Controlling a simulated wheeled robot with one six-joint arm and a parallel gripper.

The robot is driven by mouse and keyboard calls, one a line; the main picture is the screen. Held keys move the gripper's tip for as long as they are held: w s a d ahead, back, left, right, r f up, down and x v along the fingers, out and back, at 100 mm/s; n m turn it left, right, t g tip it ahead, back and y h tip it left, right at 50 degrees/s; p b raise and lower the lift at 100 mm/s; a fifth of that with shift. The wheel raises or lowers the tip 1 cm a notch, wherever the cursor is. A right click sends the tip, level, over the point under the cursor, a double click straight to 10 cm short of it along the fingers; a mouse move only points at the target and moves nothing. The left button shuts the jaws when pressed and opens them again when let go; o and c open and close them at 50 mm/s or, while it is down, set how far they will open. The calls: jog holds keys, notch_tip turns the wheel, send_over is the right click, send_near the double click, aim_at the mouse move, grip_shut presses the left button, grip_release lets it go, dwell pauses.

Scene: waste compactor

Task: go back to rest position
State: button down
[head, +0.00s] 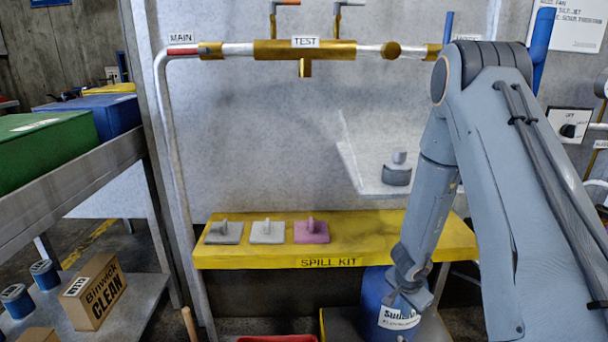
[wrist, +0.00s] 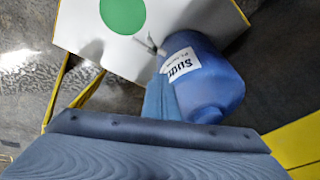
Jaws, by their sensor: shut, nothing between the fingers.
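My arm comes down from the right in the head view, and my gripper (head: 404,298) hangs low at the front of the yellow shelf. Its fingers are shut with nothing between them; they also show in the wrist view (wrist: 161,96). A blue container (head: 374,289) with a white label beginning "Sud" stands just behind and below my gripper and is partly hidden by it. In the wrist view the container (wrist: 213,83) is close beside the fingers; I cannot tell whether they touch.
The yellow "SPILL KIT" shelf (head: 270,261) carries grey, white and pink pads with handles. Pipes (head: 304,50) run above. A cart (head: 75,155) with green and blue bins stands left, a "CLEAN" box (head: 93,291) below. A red container (head: 277,339) shows at the bottom edge.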

jog(key=w+a+r+n+t+y, duration=0.1)
jog(key=a+r+n+y, duration=0.25)
jog(key=a+r, duration=0.75)
jog(key=s+a+r+n+g+y, duration=0.2)
jog(key=s+a+r+n, duration=0.4)
jog(key=s+a+r, duration=0.6)
jog(key=s+d+r+n+g+h, duration=0.1)
jog(key=s+r+n, duration=0.2)
jog(key=s+r, duration=0.35)
jog(key=s+d+r+n+g+h, duration=0.1)
jog(key=s+r+n+h, duration=0.15)
jog(key=s, duration=0.65)
jog(key=d+r+m+p, duration=0.2)
jog(key=d+r+p, duration=0.5)
jog(key=p, duration=0.8)
jog(key=shift+w+d+r+m, duration=0.15)
jog(key=shift+d+r+m, duration=0.15)
jog(key=shift+d, duration=0.35)
jog(key=shift+a, duration=0.1)
